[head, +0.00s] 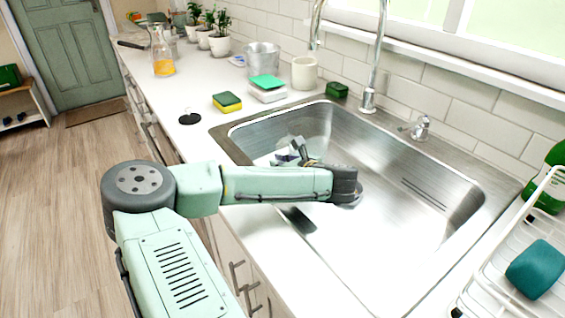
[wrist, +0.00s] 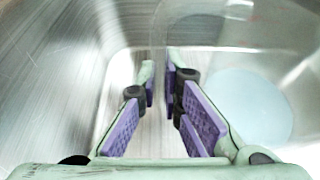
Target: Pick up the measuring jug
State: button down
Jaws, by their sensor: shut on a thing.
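The sink (head: 420,165) holds my gripper (head: 290,152), which points down into its left part. In the wrist view, my gripper (wrist: 159,75) has its purple-padded fingers close together, shut on the thin clear wall of what looks like the measuring jug (wrist: 225,55). The jug is see-through, so its outline is faint, and I cannot make out its handle or markings. In the head view my arm and fingers hide most of it.
A pale blue round thing (wrist: 250,105) lies low at the right in the wrist view. The tall faucet (head: 378,60) rises behind the sink. A yellow-green sponge (head: 227,102) and a white pot (head: 304,73) stand on the counter. A dish rack (head: 495,270) is at right.

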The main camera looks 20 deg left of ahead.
notch_tip(320, 180, up, 18)
jog(key=b, duration=0.2)
jog(key=shift+f, duration=0.2)
dwell(0.7)
dwell(0.9)
